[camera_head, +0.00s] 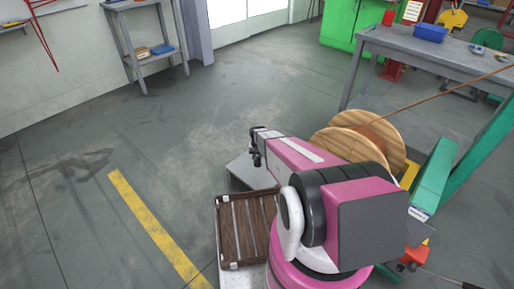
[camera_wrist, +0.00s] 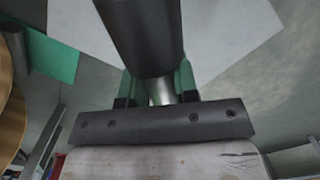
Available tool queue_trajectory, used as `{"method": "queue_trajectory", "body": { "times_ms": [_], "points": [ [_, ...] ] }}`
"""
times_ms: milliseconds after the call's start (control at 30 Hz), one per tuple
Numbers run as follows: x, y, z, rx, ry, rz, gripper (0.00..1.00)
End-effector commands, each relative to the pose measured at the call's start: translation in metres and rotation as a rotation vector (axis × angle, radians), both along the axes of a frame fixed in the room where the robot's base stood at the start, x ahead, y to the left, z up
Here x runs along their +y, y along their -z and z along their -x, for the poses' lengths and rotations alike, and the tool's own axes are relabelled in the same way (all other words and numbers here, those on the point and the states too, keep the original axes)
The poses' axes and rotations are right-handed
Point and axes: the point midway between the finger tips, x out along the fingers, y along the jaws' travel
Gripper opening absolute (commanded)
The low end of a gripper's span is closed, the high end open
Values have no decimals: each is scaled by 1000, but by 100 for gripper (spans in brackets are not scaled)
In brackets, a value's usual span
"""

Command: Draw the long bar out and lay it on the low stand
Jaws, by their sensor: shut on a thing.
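My gripper (camera_wrist: 158,88) is shut on a bar in the wrist view. Its green-edged fingers stand on both sides of a short silvery stretch. A thick dark cylinder (camera_wrist: 142,35) joins that stretch and runs out of the top of the picture; I take it as part of the long bar. The bar's full length and ends are hidden. In the head view my arm hides the fingers and the bar. A low light-grey flat top (camera_head: 239,172), which looks like the low stand, shows beside my arm's far end. A pale flat surface (camera_wrist: 232,30) lies behind the bar in the wrist view.
A wooden spool (camera_head: 385,130) stands right of my arm, with a green frame (camera_head: 436,175) beside it. A grey workbench (camera_head: 425,50) is at the upper right. A shelf stand (camera_head: 145,45) stands at the back left. The floor on the left is clear.

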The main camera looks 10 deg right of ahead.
Motion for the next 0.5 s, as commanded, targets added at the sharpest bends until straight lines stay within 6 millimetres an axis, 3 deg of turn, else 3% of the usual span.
{"method": "queue_trajectory", "body": {
  "times_ms": [500],
  "points": [
    [0,27,2,0,4,0,0]
  ]
}}
